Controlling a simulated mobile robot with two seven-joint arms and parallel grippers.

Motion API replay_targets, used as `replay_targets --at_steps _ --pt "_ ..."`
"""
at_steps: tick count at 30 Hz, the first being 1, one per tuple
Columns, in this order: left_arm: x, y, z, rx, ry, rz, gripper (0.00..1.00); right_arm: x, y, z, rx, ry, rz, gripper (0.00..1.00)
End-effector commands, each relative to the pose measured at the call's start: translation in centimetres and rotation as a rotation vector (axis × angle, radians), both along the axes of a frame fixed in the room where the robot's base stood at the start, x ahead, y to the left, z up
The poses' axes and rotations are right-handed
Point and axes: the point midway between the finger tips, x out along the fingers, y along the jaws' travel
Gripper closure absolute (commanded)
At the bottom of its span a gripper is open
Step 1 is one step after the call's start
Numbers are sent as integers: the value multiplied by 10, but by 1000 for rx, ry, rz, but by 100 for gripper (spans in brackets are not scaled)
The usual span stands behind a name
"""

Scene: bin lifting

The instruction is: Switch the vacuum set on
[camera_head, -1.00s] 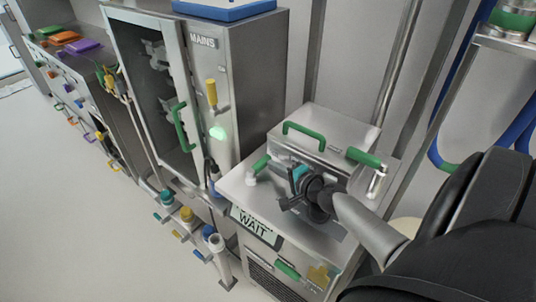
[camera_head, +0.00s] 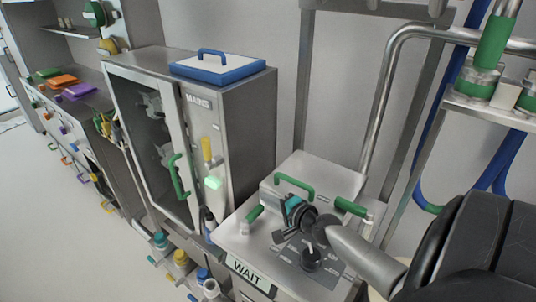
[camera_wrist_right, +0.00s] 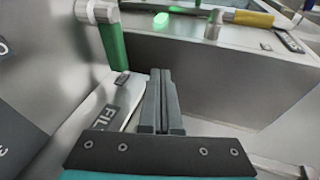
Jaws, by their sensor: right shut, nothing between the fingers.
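The vacuum set is a steel unit (camera_head: 240,237) with green handles on its top. Its front display (camera_head: 248,274) reads WAIT. A black knob (camera_head: 311,258) stands on its labelled top panel. A green lever (camera_head: 253,214) on a white pivot is at its left; a green handle (camera_wrist_right: 113,50) shows close by in the right wrist view. My right gripper (camera_wrist_right: 160,72) is shut and empty. It is over the set's top, between the lever and the knob, with its fingertips partly hidden in the head view. My left gripper is not in view.
The MAINS cabinet (camera_head: 240,112) stands behind to the left, with a yellow lever (camera_head: 207,150), a lit green lamp (camera_head: 213,182) and a blue-rimmed lid (camera_head: 217,68) on top. Coloured valves (camera_head: 180,259) sit low beside it. A pipe rack (camera_head: 480,105) stands at right. The floor at left is clear.

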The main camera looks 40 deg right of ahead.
Motion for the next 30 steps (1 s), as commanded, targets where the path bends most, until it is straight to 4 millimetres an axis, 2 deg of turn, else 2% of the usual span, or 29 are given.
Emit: replay_targets --at_steps 1,18,24,30 --pt "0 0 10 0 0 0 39 0 0 11 -1 0 0 100" --pt "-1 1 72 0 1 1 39 0 0 86 1 -2 1 100" --pt "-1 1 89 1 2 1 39 0 0 110 0 -2 0 100" --pt "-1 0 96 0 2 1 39 -1 0 122 1 0 0 100"
